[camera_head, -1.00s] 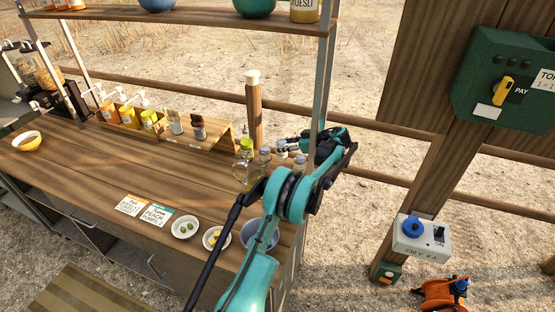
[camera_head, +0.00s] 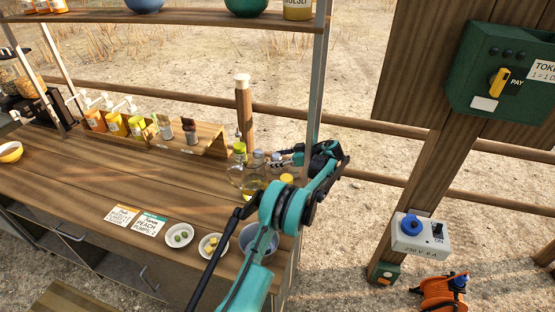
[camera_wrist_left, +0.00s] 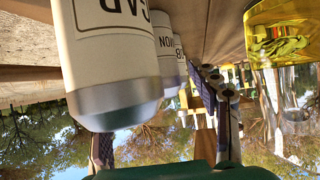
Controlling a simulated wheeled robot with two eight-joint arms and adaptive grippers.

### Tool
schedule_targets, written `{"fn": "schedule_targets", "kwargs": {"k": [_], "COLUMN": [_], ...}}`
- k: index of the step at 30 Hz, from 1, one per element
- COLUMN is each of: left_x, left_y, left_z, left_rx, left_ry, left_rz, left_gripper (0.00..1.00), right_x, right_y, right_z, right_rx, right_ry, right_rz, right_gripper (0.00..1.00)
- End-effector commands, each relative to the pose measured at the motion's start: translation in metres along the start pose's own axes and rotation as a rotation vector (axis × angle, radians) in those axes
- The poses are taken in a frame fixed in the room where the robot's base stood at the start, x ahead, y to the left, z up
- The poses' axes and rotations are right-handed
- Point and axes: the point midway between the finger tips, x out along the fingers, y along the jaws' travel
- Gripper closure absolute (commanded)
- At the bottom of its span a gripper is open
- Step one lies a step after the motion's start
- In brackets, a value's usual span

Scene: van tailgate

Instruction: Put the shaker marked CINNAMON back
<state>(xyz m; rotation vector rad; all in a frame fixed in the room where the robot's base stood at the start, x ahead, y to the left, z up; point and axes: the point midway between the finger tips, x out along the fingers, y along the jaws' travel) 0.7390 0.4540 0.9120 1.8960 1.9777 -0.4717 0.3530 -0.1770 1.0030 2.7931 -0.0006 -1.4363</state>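In the left wrist view, which is upside down, several white shakers with grey caps stand in a row. The nearest, with a partly readable label, is large (camera_wrist_left: 112,55). The shaker behind it (camera_wrist_left: 167,45) has a label ending in "MON", likely CINNAMON. My left gripper (camera_wrist_left: 163,145) has its fingers apart, and the near shaker covers part of one. In the head view my left gripper (camera_head: 284,160) is beside grey-capped containers (camera_head: 259,160) at the counter's right end. Its fingertips are small there. My right gripper is not in view.
A wooden rack (camera_head: 212,143) holds pump bottles and two jars. Small bowls (camera_head: 180,235) and cards (camera_head: 150,224) lie in front. The middle counter is clear.

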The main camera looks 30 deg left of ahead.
Motion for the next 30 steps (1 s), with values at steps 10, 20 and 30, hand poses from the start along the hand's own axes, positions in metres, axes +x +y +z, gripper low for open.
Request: {"fn": "schedule_targets", "kwargs": {"k": [10, 20, 30], "left_x": [-0.007, -0.060, -0.076], "left_y": [0.000, 0.001, 0.000], "left_z": [-0.002, -0.003, -0.001], "left_rx": [0.001, 0.002, 0.000], "left_ry": [0.000, 0.000, 0.000], "left_rz": [0.001, 0.002, 0.000], "left_gripper": [0.40, 0.40, 0.40], "right_x": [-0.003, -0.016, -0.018], "right_y": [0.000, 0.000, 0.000], "right_z": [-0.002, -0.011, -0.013], "right_rx": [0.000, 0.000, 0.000], "right_ry": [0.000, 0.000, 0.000], "right_rz": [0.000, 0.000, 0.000], "right_gripper": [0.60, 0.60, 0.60]}}
